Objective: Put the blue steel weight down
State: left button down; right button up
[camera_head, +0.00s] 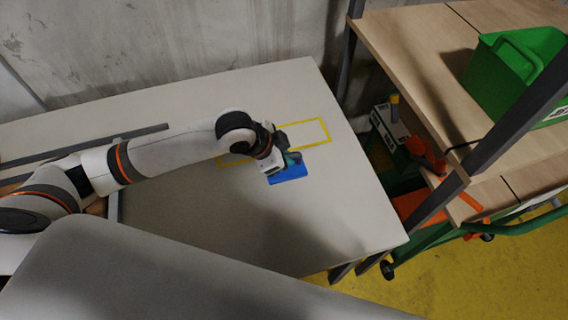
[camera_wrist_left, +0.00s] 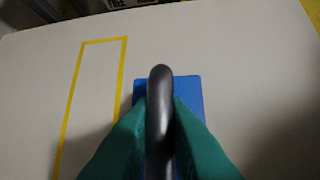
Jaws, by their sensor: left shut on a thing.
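The blue steel weight (camera_head: 289,174) is at the right part of the pale table (camera_head: 330,215) in the head view, just in front of a yellow outlined rectangle (camera_head: 313,144). My left gripper (camera_head: 291,160) is shut on it from above. In the left wrist view, the green fingers (camera_wrist_left: 160,140) close on the weight's dark handle (camera_wrist_left: 160,85), with the blue block (camera_wrist_left: 188,92) below. The yellow outline (camera_wrist_left: 122,75) lies left of the weight there. I cannot tell whether the weight touches the table. My right gripper is not in view.
A wooden shelf (camera_head: 410,50) with a green crate (camera_head: 515,60) stands to the right of the table. Orange and green items sit on lower levels. A concrete wall (camera_head: 180,40) is behind. The table's front right area is clear.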

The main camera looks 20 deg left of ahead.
pick_arm(q)
jog(key=shift+w+f, duration=0.15)
jog(key=shift+f, duration=1.65)
jog(key=shift+f, duration=0.1)
jog(key=c, duration=1.4)
grip_release()
jog(key=shift+f, duration=0.1)
